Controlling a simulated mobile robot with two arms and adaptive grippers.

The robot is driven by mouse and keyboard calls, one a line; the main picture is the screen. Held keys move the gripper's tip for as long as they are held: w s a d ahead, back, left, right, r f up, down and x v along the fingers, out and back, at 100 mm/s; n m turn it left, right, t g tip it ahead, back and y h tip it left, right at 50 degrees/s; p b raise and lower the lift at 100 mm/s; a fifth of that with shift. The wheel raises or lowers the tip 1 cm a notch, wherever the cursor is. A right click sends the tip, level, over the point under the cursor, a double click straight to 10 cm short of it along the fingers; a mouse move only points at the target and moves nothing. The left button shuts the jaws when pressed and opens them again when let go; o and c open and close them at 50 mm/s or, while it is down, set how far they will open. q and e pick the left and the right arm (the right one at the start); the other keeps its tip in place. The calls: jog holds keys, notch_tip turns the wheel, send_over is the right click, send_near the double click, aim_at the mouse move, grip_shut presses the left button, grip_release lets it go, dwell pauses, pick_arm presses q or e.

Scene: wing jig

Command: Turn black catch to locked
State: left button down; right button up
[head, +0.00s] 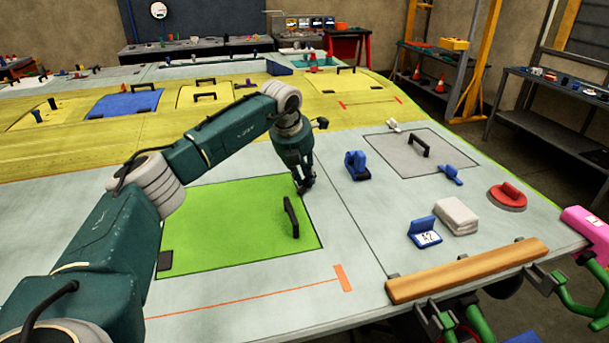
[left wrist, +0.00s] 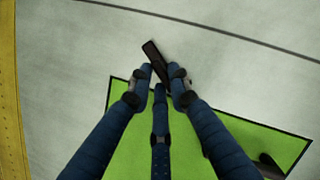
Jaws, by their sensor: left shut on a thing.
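The green panel (head: 235,235) lies in the pale wing skin, with a black handle (head: 291,217) standing near its right side. My left gripper (head: 304,184) is at the panel's far right corner in the head view. In the left wrist view my left gripper (left wrist: 160,75) is shut on the black catch (left wrist: 153,50). The catch's free end lies over the pale skin, beyond the edge of the green panel (left wrist: 125,150); the fingers hide its other end. Another black catch (head: 165,260) sits at the panel's near left corner. My right gripper is not in view.
Right of the panel lie a blue block (head: 356,165), a blue card holder (head: 425,232), a folded cloth (head: 456,215) and a red disc (head: 508,196). A wooden bar (head: 467,270) runs along the near edge. A grey panel with a handle (head: 418,146) lies farther back.

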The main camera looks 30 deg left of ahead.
pick_arm(q)
jog(key=shift+w+a+r+m+h, duration=0.15)
jog(key=shift+r+m+h, duration=0.1)
jog(key=shift+m, duration=0.35)
jog(key=shift+w+d+r+m+h, duration=0.15)
jog(key=shift+r+m+h, duration=0.1)
jog(key=shift+m, duration=0.35)
jog(key=shift+a+f+m+h+p, duration=0.15)
jog(key=shift+m+h+p, duration=0.35)
jog(key=shift+m, duration=0.5)
jog(key=shift+w+a+m+g+h+p, duration=0.15)
jog(key=shift+m+h+p, duration=0.2)
jog(key=shift+m, duration=0.6)
jog(key=shift+w+d+m+g+h+p, duration=0.15)
jog(key=shift+m+h+p, duration=0.15)
jog(key=shift+m, duration=0.65)
jog(key=shift+a+m, duration=0.1)
jog(key=shift+m, duration=0.3)
dwell(0.7)
jog(key=c, duration=1.7)
grip_release()
jog(key=shift+s, duration=0.1)
jog(key=shift+o, duration=0.2)
jog(key=shift+s, duration=0.1)
jog(key=shift+f, duration=0.1)
